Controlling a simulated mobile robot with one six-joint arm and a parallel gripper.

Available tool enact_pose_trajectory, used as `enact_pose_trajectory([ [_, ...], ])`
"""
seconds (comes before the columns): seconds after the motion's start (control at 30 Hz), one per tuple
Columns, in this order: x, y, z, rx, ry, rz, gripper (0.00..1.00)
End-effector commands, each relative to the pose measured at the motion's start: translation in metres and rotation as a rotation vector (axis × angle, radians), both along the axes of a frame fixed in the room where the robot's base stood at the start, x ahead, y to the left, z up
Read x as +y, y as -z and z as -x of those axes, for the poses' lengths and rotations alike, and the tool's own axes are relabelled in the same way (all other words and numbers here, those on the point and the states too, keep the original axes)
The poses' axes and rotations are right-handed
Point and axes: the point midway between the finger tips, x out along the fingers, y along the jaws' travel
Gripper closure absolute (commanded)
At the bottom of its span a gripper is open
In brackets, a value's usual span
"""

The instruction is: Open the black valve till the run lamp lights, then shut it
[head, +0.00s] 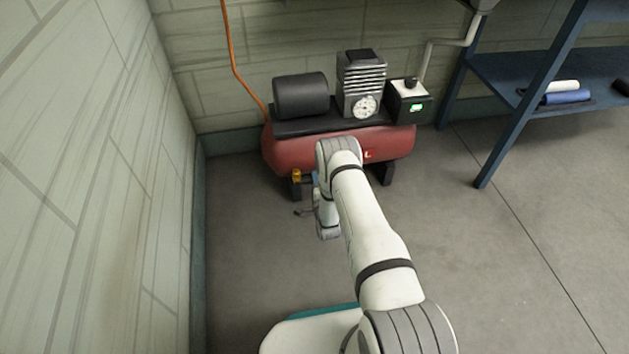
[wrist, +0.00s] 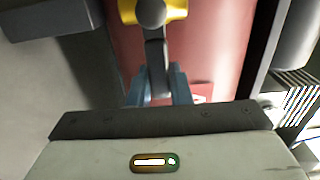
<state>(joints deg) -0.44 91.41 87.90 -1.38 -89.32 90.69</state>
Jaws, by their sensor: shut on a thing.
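The black valve shows in the wrist view as a dark lever (wrist: 156,52) with a rounded top, in front of a yellow fitting (wrist: 178,9). My gripper (wrist: 158,92) has its blue-grey fingers shut on the lower part of this lever. In the head view the yellow fitting (head: 297,175) sits low at the left front of the red tank (head: 395,145). My arm hides much of the lever and the fingers there. A green lamp (head: 416,106) glows on the dark control box (head: 408,94); I cannot read any label on it.
A black motor (head: 301,95), a finned pump (head: 361,78) and a round gauge (head: 365,106) stand on the tank. A wall (head: 85,180) runs close on the left. A blue shelf (head: 545,85) stands at the right. The floor (head: 500,240) between is clear.

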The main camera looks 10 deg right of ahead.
Motion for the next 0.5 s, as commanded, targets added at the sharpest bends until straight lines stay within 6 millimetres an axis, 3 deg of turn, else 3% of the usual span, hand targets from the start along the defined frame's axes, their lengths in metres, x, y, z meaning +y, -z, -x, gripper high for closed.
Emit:
enact_pose_trajectory([
  [0.03,0.0077,0.0006,-0.0003,0.001,-0.020,-0.004,1.00],
  [0.37,0.0029,0.0009,-0.0004,0.002,-0.012,-0.005,1.00],
  [0.4,0.0026,0.0009,-0.0004,0.002,-0.012,-0.005,0.79],
  [0.5,0.0001,0.0008,-0.0003,0.001,-0.006,-0.004,0.71],
])
